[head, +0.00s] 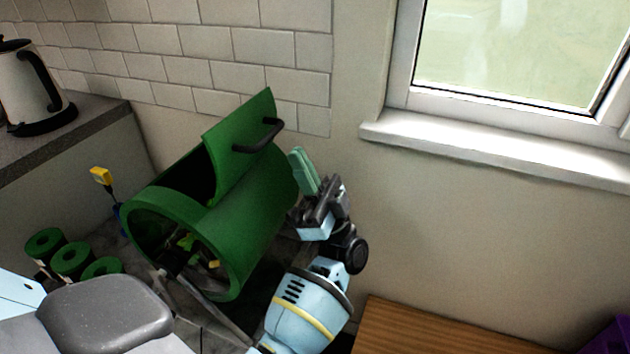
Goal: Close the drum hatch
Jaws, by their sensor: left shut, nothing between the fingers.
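The green drum (256,231) lies on its side on a dark stand, its round open end facing the lower left. Its curved green hatch (235,165) is raised, leaving a dark opening in the drum's upper side. A black handle (259,137) sits on the hatch's outer face. My left gripper (304,170), with pale green fingers, is just right of the drum and hatch, below the handle. Its fingers are shut and hold nothing. I cannot tell whether it touches the drum. My right gripper is not in view.
Small green and yellow pieces (187,243) show inside the drum. Several green rolls (72,259) and a yellow-topped tool (101,177) are to its left. A kettle (27,90) stands on the counter. A wooden surface (430,330) is at the lower right, below a window sill (500,153).

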